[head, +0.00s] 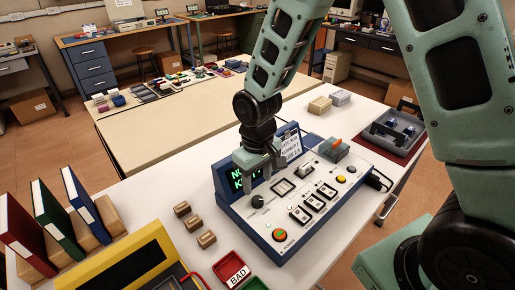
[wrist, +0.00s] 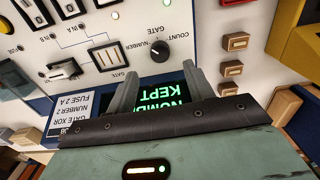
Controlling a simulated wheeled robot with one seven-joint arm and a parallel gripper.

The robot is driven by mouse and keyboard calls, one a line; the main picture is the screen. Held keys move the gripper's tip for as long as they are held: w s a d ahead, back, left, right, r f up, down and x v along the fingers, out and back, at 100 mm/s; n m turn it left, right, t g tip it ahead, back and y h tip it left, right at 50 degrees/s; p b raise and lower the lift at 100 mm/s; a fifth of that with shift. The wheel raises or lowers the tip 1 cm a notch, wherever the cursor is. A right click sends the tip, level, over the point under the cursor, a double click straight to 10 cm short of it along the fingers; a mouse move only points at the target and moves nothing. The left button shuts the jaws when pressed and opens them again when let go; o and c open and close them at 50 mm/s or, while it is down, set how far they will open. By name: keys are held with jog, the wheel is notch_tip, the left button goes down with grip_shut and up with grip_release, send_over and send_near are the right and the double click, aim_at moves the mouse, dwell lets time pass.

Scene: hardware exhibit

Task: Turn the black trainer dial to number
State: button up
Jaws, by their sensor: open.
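The black dial (head: 258,201) is on the white face of the trainer (head: 318,218), near its left end. In the wrist view the dial (wrist: 159,49) sits just ahead of my fingertips, with the words GATE and COUNT beside it; its exact pointer setting is too small to tell. My gripper (head: 253,180) is open and empty, in front of the trainer's display (head: 239,181). In the wrist view my gripper's (wrist: 161,73) two fingers are apart, with the dial beyond the gap between them. The green display text, partly hidden by my gripper, shows upside down as NUMB... and KEPT.
A card (wrist: 72,113) reads GATE XOR, NUMBER 2, FUSE 2 A. Several switches and a green-and-red button (head: 280,235) share the panel. Wooden blocks (head: 206,239), a red BAD tray (head: 232,270) and a yellow case (head: 125,262) lie left and in front.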

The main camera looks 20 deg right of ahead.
notch_tip(320, 180, up, 11)
jog(key=shift+f, duration=0.2)
dwell(0.4)
